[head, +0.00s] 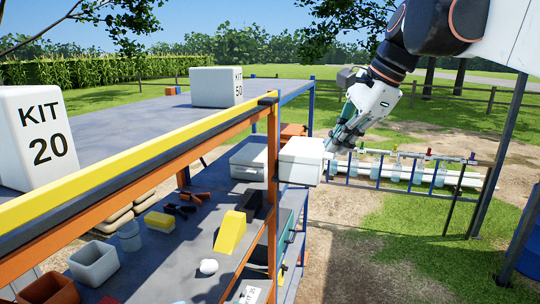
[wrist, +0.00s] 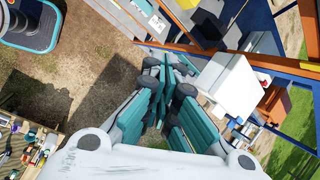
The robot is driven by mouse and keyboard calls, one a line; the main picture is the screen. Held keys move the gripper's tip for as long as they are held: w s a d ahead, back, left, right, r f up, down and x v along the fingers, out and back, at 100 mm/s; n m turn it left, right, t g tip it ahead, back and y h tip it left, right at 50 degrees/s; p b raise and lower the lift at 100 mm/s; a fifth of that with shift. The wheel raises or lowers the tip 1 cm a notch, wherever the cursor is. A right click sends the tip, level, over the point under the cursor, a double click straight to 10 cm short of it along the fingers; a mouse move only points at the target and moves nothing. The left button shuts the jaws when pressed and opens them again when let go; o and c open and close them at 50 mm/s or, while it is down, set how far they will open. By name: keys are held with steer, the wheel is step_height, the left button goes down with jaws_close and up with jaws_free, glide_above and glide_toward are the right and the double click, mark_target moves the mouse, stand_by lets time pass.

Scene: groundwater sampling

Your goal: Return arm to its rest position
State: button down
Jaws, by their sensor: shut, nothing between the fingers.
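My gripper (head: 337,146) hangs from my arm at the upper right of the head view, pointing down and to the left. It is beside the right end of the shelf rack, near a white box (head: 301,160). In the wrist view my gripper (wrist: 166,78) shows teal finger links drawn together, with nothing held between them. The ground lies below the fingers. I cannot tell whether the fingertips touch the box in the head view.
The rack has a yellow and orange rail (head: 140,155). KIT 20 (head: 42,135) and KIT 50 (head: 217,87) boxes stand on its top. A yellow wedge (head: 230,232) lies on the lower shelf. A pipe rack (head: 400,171) stands behind. Open grass lies at the right.

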steer(key=s+d+f+n+t+h+b, duration=0.1)
steer(key=s+f+n+b, duration=0.4)
steer(key=f, duration=1.2)
steer(key=s+d+f+n+t+h+b, duration=0.1)
steer(key=s+f+n+b, duration=0.4)
steer(key=f, duration=1.3)
steer(key=s+d+f+n+t+h+b, duration=0.1)
steer(key=s+f+n+b, duration=0.4)
steer(key=s+f+b, duration=0.6)
step_height(320, 180, down, 7)
steer(key=d+h+b, duration=0.1)
steer(key=d+b, duration=0.1)
steer(key=b, duration=0.1)
steer(key=shift+s+d+t, duration=0.15)
steer(key=shift+d+t, duration=0.05)
steer(key=shift+t, duration=0.1)
